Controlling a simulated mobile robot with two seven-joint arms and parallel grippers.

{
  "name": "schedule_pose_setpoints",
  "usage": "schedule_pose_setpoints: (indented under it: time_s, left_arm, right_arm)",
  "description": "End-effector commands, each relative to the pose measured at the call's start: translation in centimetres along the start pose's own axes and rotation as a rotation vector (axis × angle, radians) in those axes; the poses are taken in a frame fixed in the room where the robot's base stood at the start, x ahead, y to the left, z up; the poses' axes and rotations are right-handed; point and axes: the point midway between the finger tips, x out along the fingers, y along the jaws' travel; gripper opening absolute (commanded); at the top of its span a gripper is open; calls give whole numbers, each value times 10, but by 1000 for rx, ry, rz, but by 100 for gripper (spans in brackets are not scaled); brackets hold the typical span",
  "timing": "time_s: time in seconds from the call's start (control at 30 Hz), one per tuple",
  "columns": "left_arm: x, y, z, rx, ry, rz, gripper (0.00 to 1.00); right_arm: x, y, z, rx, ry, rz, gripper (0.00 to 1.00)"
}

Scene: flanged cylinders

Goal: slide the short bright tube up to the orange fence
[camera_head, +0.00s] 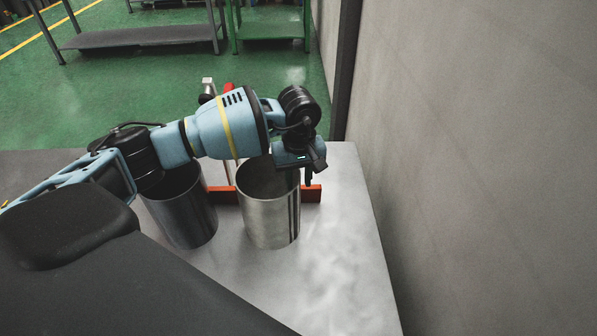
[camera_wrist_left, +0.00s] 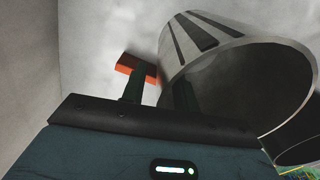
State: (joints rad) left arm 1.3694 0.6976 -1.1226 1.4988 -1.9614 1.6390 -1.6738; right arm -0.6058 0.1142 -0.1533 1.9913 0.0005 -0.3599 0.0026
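The bright metal tube (camera_head: 268,215) stands upright on the table, open at the top, with dark vertical stripes on its right side. The orange fence (camera_head: 312,194) runs low behind it; the tube hides its middle, so I cannot tell whether they touch. My left gripper (camera_head: 309,176) is at the tube's upper right rim, pointing down. In the left wrist view, the gripper's fingers (camera_wrist_left: 158,92) are apart, one left of the striped tube (camera_wrist_left: 235,55), the other overlapping its rim. The fence end (camera_wrist_left: 137,67) shows beyond the fingers. My right gripper is out of view.
A darker tube (camera_head: 183,212) stands close on the left, beneath my left arm. A pale upright shape (camera_head: 230,172) is partly hidden behind the tubes. The table (camera_head: 325,265) is bare at the front right, and a grey wall (camera_head: 470,150) rises past its right edge.

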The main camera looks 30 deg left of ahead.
Motion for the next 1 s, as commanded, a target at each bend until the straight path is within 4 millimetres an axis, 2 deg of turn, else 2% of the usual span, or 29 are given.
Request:
schedule_pose_setpoints:
  time_s: [0.2,0.43,1.0]
  left_arm:
    - [0,0,0,0,0,0,30]
    - [0,0,0,0,0,0,1]
    - [0,0,0,0,0,0,0]
  right_arm:
    - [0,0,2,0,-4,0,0]
    - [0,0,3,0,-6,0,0]
    - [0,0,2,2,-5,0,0]
